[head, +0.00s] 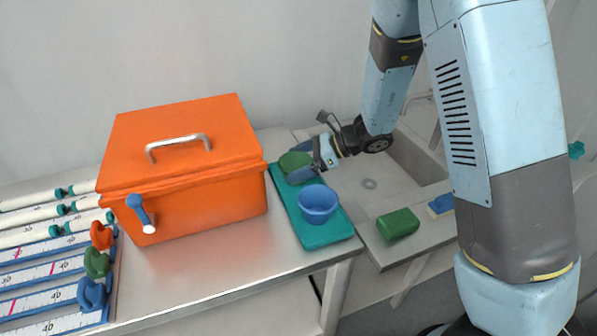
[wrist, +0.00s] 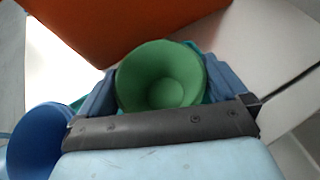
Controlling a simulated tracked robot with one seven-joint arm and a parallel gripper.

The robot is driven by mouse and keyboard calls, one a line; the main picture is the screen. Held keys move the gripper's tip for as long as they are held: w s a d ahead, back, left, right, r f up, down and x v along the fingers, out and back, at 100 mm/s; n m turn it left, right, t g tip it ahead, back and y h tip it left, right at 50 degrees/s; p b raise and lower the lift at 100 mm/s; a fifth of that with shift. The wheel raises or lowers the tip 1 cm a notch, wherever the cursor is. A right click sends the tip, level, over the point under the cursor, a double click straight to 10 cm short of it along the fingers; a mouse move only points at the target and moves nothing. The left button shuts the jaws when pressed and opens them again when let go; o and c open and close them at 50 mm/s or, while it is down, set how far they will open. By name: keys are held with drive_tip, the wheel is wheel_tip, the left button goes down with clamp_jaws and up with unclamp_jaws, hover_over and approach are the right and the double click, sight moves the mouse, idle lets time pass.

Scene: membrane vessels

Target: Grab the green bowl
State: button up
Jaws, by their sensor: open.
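The green bowl (head: 296,161) stands on the back end of a teal tray (head: 328,232), seen in the head view. My gripper (head: 306,165) is at the bowl, partly covering it. In the wrist view the green bowl (wrist: 162,78) is upright and empty, with its open mouth facing the camera. It sits between the two blue fingers of my gripper (wrist: 158,88), one on each side. The jaws are open; whether either finger touches the bowl I cannot tell. The bowl's near lower part is hidden behind my gripper's dark body.
A blue bowl (head: 318,203) stands on the tray in front of the green bowl. A large orange box (head: 190,165) with a metal handle stands close on the left. A sink (head: 400,165) lies to the right. A green block (head: 398,224) lies at the counter's front.

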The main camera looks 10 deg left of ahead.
drive_tip(key=shift+a+f, duration=0.15)
drive_tip(key=shift+a, duration=0.1)
drive_tip(key=c, duration=0.8)
